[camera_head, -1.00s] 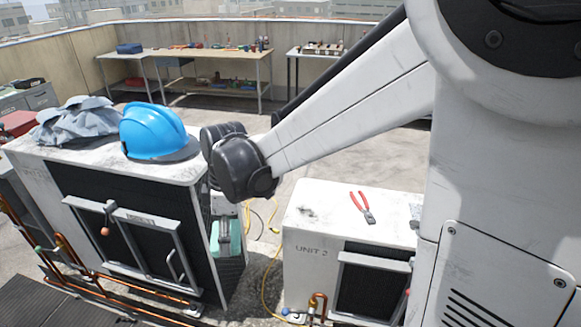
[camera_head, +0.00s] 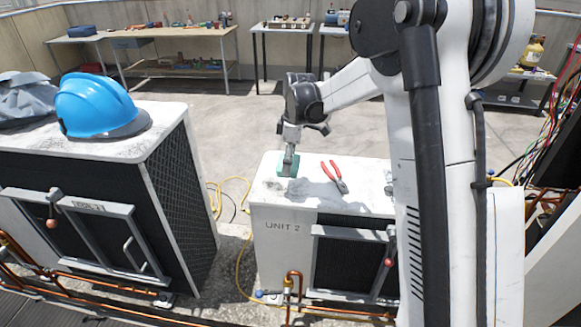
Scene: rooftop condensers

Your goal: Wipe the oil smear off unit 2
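Unit 2 (camera_head: 280,246) is a white box with a dark grille, its name painted on the front. My gripper (camera_head: 290,158) points down over the left back part of its top and is shut on a green sponge or cloth (camera_head: 284,169). The green piece is at the top surface; whether it presses on it I cannot tell. Red-handled pliers (camera_head: 335,177) lie on the top, just right of the gripper.
A neighbouring unit (camera_head: 175,120) on the left carries a blue hard hat (camera_head: 92,104) and a grey cloth (camera_head: 25,100). Copper pipes run along the front. A yellow hose (camera_head: 240,262) lies between the units. Workbenches (camera_head: 180,38) stand at the back, with open floor before them.

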